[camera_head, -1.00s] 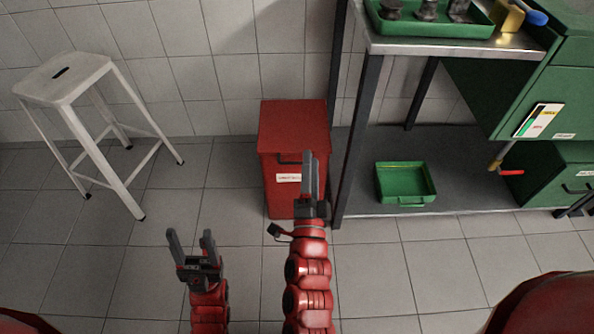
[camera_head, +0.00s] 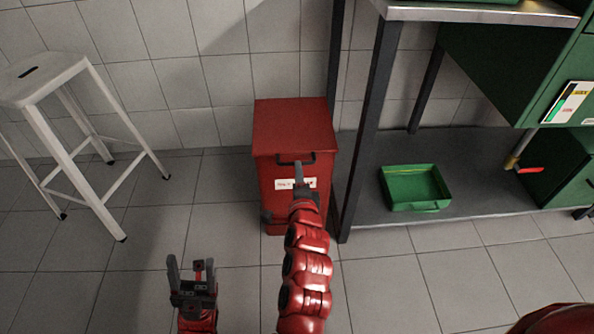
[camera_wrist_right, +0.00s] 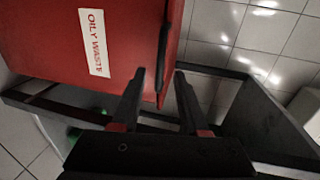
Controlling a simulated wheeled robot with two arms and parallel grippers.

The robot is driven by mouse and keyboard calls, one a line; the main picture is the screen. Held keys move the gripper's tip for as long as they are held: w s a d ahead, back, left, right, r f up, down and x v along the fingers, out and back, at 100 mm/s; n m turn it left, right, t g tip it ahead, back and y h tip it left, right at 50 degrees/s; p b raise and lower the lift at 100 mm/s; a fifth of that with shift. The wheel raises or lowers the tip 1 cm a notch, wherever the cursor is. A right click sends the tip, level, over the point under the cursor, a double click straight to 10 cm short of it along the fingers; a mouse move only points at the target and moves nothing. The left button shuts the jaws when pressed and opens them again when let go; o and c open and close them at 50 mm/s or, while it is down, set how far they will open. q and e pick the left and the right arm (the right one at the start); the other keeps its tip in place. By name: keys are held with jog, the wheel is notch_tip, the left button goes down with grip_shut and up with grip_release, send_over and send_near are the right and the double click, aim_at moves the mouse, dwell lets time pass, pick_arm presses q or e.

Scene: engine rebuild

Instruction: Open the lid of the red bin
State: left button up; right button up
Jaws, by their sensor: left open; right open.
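The red bin (camera_head: 290,205) stands on the floor against the tiled wall, its lid (camera_head: 294,126) shut. A dark handle (camera_head: 295,159) is on the lid's front edge, above a white label. In the right wrist view the label reads "OILY WASTE" on the bin (camera_wrist_right: 45,35), and the dark handle (camera_wrist_right: 163,50) shows edge-on. My right gripper (camera_head: 300,172) is in front of the bin, just below the handle. In its wrist view the open fingers (camera_wrist_right: 160,78) are spread near the handle's end, with nothing held. My left gripper (camera_head: 190,265) is open and empty, lower left, away from the bin.
A metal workbench (camera_head: 480,12) with dark legs stands close to the bin's right side. Its lower shelf (camera_head: 385,160) holds a green tray (camera_head: 415,187). A white stool (camera_head: 55,75) stands at the left. The floor between stool and bin is clear.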

jog(key=b+x, duration=0.2)
jog(key=x, duration=0.3)
jog(key=shift+w, duration=0.4)
grip_shut()
jog(key=shift+f, duration=0.1)
dwell(0.9)
